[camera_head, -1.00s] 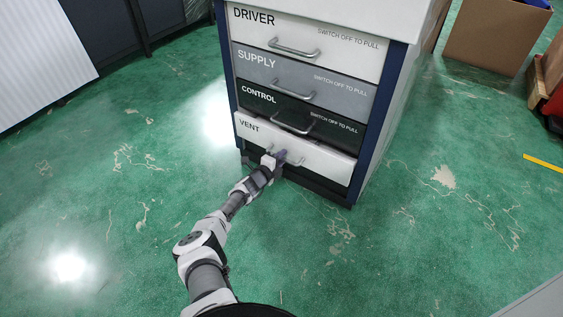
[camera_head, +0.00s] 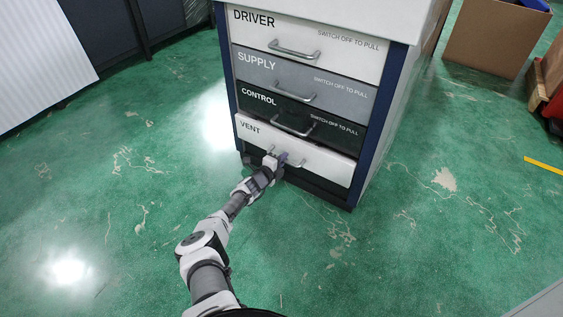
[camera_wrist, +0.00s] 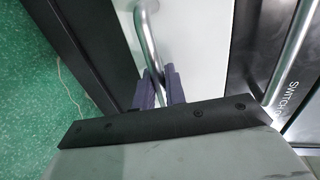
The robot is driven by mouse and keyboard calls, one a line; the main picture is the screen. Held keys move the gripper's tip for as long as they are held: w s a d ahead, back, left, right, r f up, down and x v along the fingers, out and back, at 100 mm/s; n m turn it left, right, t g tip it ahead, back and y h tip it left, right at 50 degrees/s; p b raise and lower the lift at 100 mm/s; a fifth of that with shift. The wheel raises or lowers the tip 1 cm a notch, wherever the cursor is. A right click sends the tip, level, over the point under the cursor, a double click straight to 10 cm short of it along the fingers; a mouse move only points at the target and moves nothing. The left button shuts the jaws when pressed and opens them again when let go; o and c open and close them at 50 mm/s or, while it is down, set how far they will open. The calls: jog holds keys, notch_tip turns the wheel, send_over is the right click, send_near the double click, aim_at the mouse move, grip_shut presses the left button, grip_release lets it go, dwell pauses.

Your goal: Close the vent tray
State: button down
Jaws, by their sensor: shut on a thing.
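The vent tray (camera_head: 332,166) is the lowest, white-fronted drawer of the cabinet, marked VENT. Its front seems to stand slightly forward of the drawers above, though the exact gap is hard to tell. My gripper (camera_head: 277,161) reaches its metal bar handle (camera_head: 299,162) from the front left and covers part of it. In the wrist view, the two dark fingers (camera_wrist: 161,86) are shut around the curved handle (camera_wrist: 147,38), in front of the white tray front (camera_wrist: 191,45).
Above the vent tray are the black CONTROL (camera_head: 340,132), grey SUPPLY (camera_head: 345,92) and white DRIVER (camera_head: 350,55) drawers, flush with the cabinet frame. A cardboard box (camera_head: 495,40) stands at the upper right. The green floor (camera_head: 420,240) around the cabinet is clear.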

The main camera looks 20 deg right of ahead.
jog(key=w+d+b, duration=0.2)
jog(key=shift+w+d+r+b, duration=0.1)
jog(key=shift+d+b, duration=0.25)
jog(key=shift+b, duration=0.05)
jog(key=c, duration=1.5)
grip_release()
jog(key=shift+d, duration=0.15)
jog(key=shift+c, duration=0.2)
jog(key=p+v, duration=0.7)
jog(key=v, duration=0.7)
jog(key=shift+p, duration=0.4)
